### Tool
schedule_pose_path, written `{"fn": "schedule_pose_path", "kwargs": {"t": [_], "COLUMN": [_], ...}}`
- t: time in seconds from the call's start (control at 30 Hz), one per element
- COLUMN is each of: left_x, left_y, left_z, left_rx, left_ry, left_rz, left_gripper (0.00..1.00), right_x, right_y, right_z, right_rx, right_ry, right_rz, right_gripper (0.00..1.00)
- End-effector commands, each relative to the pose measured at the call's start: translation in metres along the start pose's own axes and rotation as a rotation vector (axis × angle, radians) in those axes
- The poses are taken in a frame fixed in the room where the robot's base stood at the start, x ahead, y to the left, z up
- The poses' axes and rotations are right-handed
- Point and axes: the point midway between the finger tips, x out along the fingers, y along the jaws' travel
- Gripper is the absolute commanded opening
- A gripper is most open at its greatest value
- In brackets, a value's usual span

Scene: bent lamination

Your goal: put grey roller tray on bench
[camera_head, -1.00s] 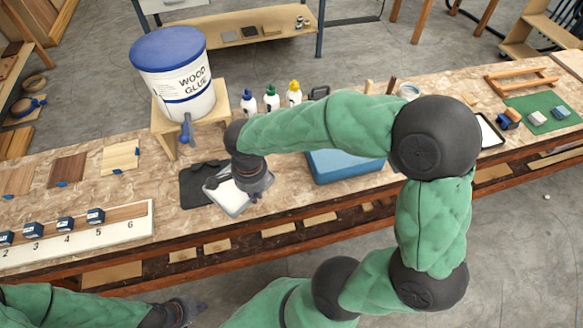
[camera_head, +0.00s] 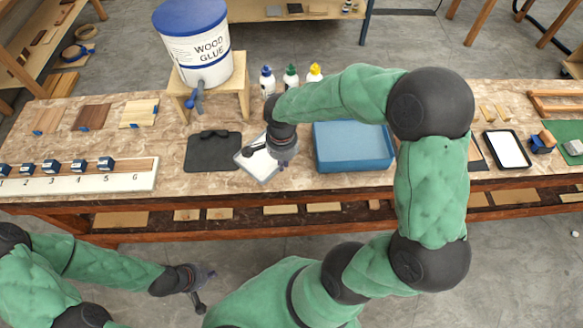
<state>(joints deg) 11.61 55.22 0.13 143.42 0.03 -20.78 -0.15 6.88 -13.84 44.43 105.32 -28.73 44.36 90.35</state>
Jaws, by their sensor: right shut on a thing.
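The grey roller tray (camera_head: 256,166), with a pale inside, is at the bench between a black mat and a blue tub. My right gripper (camera_head: 282,157) is shut on its right side and hides part of it. I cannot tell whether the tray touches the bench top or hangs just above it. The bench (camera_head: 172,163) has a mottled brown top. My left gripper (camera_head: 207,288) is in front of the bench, over the floor, with its fingers apart and nothing between them.
The black mat (camera_head: 213,152) lies left of the tray, and the blue tub (camera_head: 352,148) stands right of it. Behind are a wood glue bucket (camera_head: 196,50) on a wooden stand (camera_head: 238,88) and several bottles (camera_head: 290,79). A numbered board (camera_head: 75,180) lies at the left front.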

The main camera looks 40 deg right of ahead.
Motion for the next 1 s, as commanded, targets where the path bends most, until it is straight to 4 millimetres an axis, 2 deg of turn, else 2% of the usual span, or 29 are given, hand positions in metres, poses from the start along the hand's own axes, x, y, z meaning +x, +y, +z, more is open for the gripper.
{"fn": "schedule_pose_path", "kwargs": {"t": [0.03,0.1,0.3,0.47,0.57,0.73,1.0], "left_x": [0.005,0.007,0.011,0.013,0.015,0.025,0.024], "left_y": [-0.002,-0.003,-0.004,-0.004,-0.005,-0.009,-0.009], "left_z": [0.0,0.0,0.0,0.0,0.0,-0.001,-0.001], "left_rx": [0.0,0.0,0.0,0.0,0.0,0.0,0.0], "left_ry": [0.0,0.0,-0.001,-0.001,0.0,-0.001,-0.001], "left_rz": [0.0,0.0,0.0,0.0,0.0,0.0,0.0], "left_gripper": [0.0,0.0,0.0,0.0,0.0,0.0,0.0], "right_x": [0.013,0.024,0.041,0.047,0.057,0.081,0.082], "right_y": [0.002,0.001,0.001,0.001,0.002,0.002,0.001], "right_z": [-0.007,-0.016,-0.032,-0.036,-0.043,-0.041,-0.041], "right_rx": [0.003,0.003,0.0,-0.001,0.0,-0.002,-0.001], "right_ry": [-0.002,-0.002,-0.001,-0.001,-0.002,-0.002,-0.001], "right_rz": [0.007,0.005,0.002,0.003,0.005,0.004,0.002], "right_gripper": [0.0,0.0,0.0,0.0,0.0,0.0,0.0]}}
